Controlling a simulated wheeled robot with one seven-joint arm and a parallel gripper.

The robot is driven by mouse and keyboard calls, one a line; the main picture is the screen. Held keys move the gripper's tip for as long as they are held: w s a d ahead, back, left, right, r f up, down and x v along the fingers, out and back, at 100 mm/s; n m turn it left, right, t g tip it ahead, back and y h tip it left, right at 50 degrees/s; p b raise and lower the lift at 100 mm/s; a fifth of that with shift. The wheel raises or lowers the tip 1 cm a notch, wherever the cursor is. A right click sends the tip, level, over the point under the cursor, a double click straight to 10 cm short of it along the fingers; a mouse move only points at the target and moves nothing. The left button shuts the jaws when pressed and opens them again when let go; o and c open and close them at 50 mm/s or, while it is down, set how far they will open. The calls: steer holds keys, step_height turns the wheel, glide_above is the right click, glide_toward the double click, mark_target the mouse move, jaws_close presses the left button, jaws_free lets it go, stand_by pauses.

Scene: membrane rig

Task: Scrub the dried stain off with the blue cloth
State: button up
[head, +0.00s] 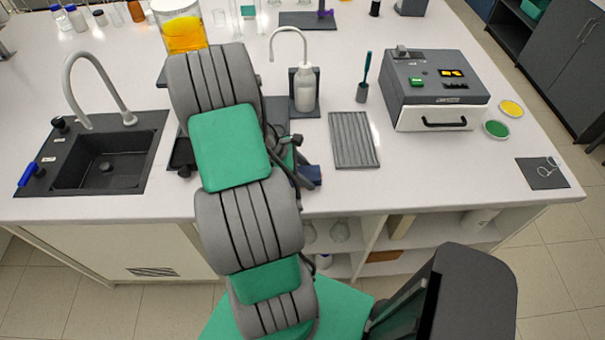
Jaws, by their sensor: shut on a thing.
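My arm reaches over the front edge of the white bench, and my gripper (299,160) is low over the bench top near that edge, partly hidden by my own arm. It is shut on the blue cloth (311,175), which shows as a small dark blue patch at the right of the fingers. Whether the cloth touches the bench I cannot tell. I cannot make out the dried stain; my arm covers part of the bench.
A black sink (105,160) is at the left. A wash bottle (305,90) stands behind my gripper. A grey ribbed mat (353,140) lies to its right, with a brush in a holder (363,85) and a grey instrument (430,90) beyond. Bare bench lies right of the mat.

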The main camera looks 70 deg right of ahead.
steer(key=shift+s+d+r, duration=0.1)
steer(key=shift+s+d, duration=0.25)
steer(key=shift+s, duration=0.3)
steer(key=shift+s+d, duration=0.3)
steer(key=shift+s, duration=0.3)
steer(key=shift+s+d+f, duration=0.1)
steer(key=shift+s+d, duration=0.35)
steer(key=shift+s, duration=0.4)
steer(key=shift+s+d+f, duration=0.1)
steer(key=shift+s+d, duration=0.3)
steer(key=shift+s, duration=0.45)
steer(key=shift+w+a+f, duration=0.1)
steer(key=shift+w+a, duration=0.2)
steer(key=shift+w, duration=0.3)
steer(key=shift+w+a+r, duration=0.1)
steer(key=shift+w+a, duration=0.4)
steer(key=shift+w, duration=0.5)
steer(key=shift+w+a+r, duration=0.1)
steer(key=shift+w+a, duration=0.45)
steer(key=shift+w, duration=0.5)
steer(key=shift+w+a, duration=0.5)
steer(key=shift+w, duration=0.5)
glide_toward(330, 180)
steer(key=shift+w+a+r, duration=0.25)
steer(key=shift+w+a, duration=0.05)
steer(key=shift+w, duration=0.35)
steer(key=shift+w+a+r, duration=0.3)
steer(key=shift+w+a, duration=0.05)
steer(key=shift+w, duration=0.3)
steer(key=shift+r, duration=1.5)
